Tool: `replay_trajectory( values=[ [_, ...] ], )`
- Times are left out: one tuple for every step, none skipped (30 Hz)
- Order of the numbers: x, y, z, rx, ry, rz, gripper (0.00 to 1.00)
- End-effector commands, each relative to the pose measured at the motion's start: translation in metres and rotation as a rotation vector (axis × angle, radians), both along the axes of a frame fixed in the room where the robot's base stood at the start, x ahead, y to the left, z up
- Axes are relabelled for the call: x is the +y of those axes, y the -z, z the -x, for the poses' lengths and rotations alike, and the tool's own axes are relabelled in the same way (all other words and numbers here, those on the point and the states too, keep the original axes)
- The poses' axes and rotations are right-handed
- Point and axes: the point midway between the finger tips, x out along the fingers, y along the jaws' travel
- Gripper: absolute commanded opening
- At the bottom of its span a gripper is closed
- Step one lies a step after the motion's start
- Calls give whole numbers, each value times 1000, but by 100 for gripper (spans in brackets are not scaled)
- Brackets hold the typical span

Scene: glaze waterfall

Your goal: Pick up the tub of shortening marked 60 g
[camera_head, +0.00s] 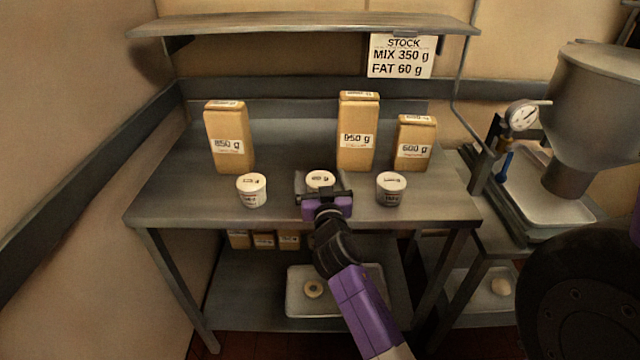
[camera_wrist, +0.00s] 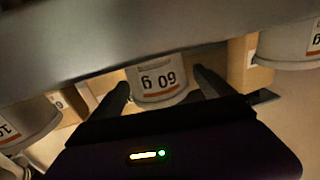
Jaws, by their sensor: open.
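The shortening tub marked 60 g (camera_wrist: 158,82) is a small pale tub with an orange stripe, its label upside down in the wrist view. In the head view it is the middle tub (camera_head: 320,179) of three on the steel table (camera_head: 290,215), its lower part hidden by my gripper (camera_head: 323,192). My gripper is open, and in the wrist view its two dark fingers (camera_wrist: 162,85) stand either side of the tub. Gaps show at both sides; I cannot tell how deep the tub sits between them.
Similar tubs stand left (camera_head: 251,190) and right (camera_head: 390,188). Behind are bags marked 850 g (camera_head: 229,135), apparently 950 g (camera_head: 357,130) and 600 g (camera_head: 414,145). A shelf (camera_head: 300,24) hangs above. A stock sign (camera_head: 400,56) reads MIX 350 g, FAT 60 g.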

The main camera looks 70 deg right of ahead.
Motion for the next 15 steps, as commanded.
replay_trajectory(
  values=[
    [-7, -2, -3, 0, 2, 0, 92],
    [-10, -2, -6, 0, 1, 0, 92],
    [-13, -2, -8, -1, 0, 1, 92],
    [-15, -1, -9, 0, 0, 0, 92],
    [-16, -1, -10, 0, 0, 0, 92],
    [-17, -1, -11, 0, 0, 0, 92],
    [-18, -1, -11, 0, 0, 0, 92],
    [-18, 0, -11, -1, -1, 1, 92],
    [-18, 0, -11, -1, -1, 1, 92],
    [-18, 0, -11, -1, -1, 1, 92],
    [-18, 0, -11, 0, -1, 0, 92],
    [-18, 0, -11, 0, -1, 0, 92],
    [-18, 0, -11, 0, -1, 0, 92],
    [-18, 0, -11, 0, -1, 0, 86],
    [-18, 0, -11, 0, -1, 0, 78]
  ],
)
